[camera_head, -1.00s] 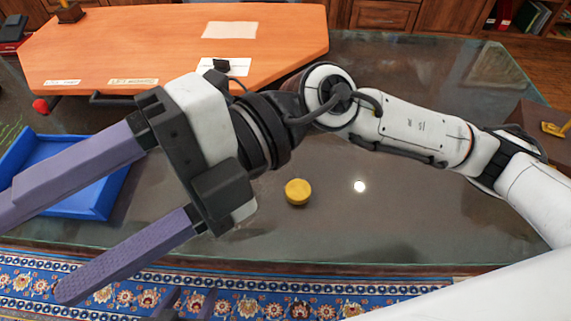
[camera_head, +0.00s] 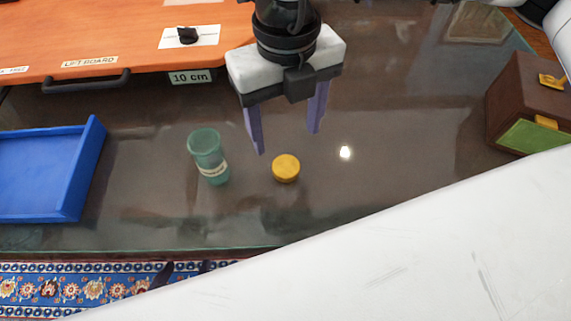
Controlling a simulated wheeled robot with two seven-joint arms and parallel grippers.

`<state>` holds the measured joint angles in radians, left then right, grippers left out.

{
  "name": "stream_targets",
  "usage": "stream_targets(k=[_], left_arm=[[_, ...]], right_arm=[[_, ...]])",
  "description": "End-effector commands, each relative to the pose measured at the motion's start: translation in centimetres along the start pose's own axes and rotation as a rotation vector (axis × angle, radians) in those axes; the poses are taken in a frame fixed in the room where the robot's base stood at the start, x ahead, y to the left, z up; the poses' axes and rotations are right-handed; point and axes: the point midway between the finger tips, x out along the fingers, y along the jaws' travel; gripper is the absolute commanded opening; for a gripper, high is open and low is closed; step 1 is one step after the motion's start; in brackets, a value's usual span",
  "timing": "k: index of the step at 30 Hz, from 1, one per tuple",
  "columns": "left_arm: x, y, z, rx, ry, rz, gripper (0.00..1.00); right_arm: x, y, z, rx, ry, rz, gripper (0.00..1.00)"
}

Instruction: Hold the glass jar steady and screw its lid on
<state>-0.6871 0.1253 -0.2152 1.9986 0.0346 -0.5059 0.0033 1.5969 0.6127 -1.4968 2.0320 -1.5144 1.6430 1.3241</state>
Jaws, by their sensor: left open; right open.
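The green glass jar (camera_head: 208,158) stands upright on the dark glass tabletop, its open mouth up and a pale label low on its side. The yellow round lid (camera_head: 286,168) lies flat on the table a short way right of the jar. My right gripper (camera_head: 287,143) points down with purple fingers apart and empty, just behind the lid in the picture. Its height over the table is hard to tell.
A blue tray (camera_head: 70,205) sits at the left. An orange board (camera_head: 110,30) with a dark handle and labels lies at the back left. A brown box (camera_head: 510,90) with a yellow latch stands at the right. The table between lid and box is clear.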

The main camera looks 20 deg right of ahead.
Motion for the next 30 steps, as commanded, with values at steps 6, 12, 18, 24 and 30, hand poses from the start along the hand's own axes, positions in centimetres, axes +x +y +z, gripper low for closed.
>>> stream_targets(k=[6, 12, 18, 24, 30], left_arm=[[0.1, 0.0, 0.2, -0.001, -0.003, 0.0, 0.6], [0.1, 0.0, 0.4, -0.001, -0.008, 0.0, 0.6], [0.1, 0.0, 0.5, -0.001, -0.008, 0.0, 0.6], [-0.1, 0.0, 0.2, -0.002, -0.007, -0.001, 0.6], [-0.2, 0.0, 0.0, -0.003, -0.003, -0.001, 0.6]], right_arm=[[3.4, 0.0, -0.1, -0.001, 0.005, 0.0, 0.63], [4.3, 0.1, -0.1, -0.002, 0.001, 0.002, 0.63], [4.3, 0.1, -0.1, -0.002, 0.001, 0.002, 0.63], [6.2, 0.0, -0.2, -0.002, 0.006, 0.0, 0.63], [9.0, 0.1, -0.2, -0.001, 0.004, 0.001, 0.63]])
